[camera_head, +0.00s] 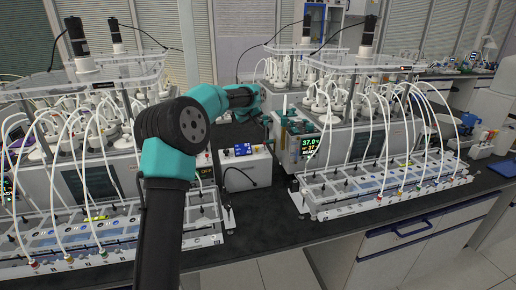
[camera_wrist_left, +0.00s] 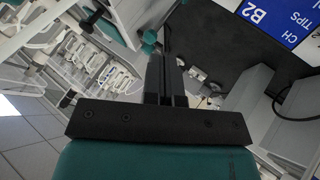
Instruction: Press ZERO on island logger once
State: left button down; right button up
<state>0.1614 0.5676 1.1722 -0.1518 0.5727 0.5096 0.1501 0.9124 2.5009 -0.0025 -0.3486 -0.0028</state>
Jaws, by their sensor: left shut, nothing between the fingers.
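My left gripper (camera_head: 270,124) is beyond the middle of the bench, above the gap between the two reactor sets. Its black fingers (camera_wrist_left: 166,78) are shut together and empty in the left wrist view. I cannot tell for sure which unit is the island logger, and no ZERO button is readable. The left wrist view shows a blue label (camera_wrist_left: 262,18) reading B2. My right gripper is not in view.
Reactor baths with bottles and white tubes stand left (camera_head: 85,180) and right (camera_head: 365,140). A lit display (camera_head: 310,145) reads 37.0 on the right bath. White tubed racks line the front, left (camera_head: 120,232) and right (camera_head: 390,195). Dark bench (camera_head: 260,225) between them is clear.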

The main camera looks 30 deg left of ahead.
pick_arm(q)
jog(key=shift+f, duration=4.4)
jog(key=shift+f, duration=0.1)
jog(key=shift+f, duration=0.3)
jog(key=shift+f, duration=0.9)
jog(key=shift+r, duration=1.35)
jog(key=shift+r, duration=0.1)
jog(key=shift+r, duration=2.4)
